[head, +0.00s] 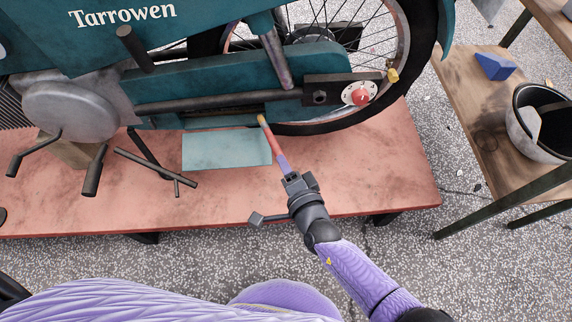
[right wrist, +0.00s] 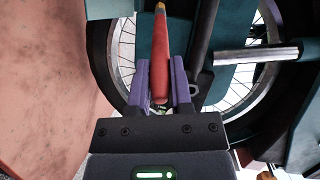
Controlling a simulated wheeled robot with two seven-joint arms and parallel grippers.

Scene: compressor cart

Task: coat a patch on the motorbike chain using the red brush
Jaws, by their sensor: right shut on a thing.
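The red brush (head: 271,138) has a yellowish tip and points up and away from my right gripper (head: 284,165). The gripper is shut on its handle. The right wrist view shows the brush (right wrist: 160,55) upright between the purple fingers (right wrist: 160,92). The motorbike (head: 200,85) is teal, with a long chain case along its lower side. The brush tip is at the lower edge of this case, near the rear wheel; I cannot tell whether it touches. The chain is hard to make out, mostly hidden by the case. My left gripper is out of view.
The motorbike stands on a reddish platform (head: 350,185). A pale teal panel (head: 227,150) lies under the case, beside the brush. A wooden table (head: 470,110) at right carries a dark-rimmed pot (head: 515,125) and a blue block (head: 494,66). Pedals and stand legs stick out at left.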

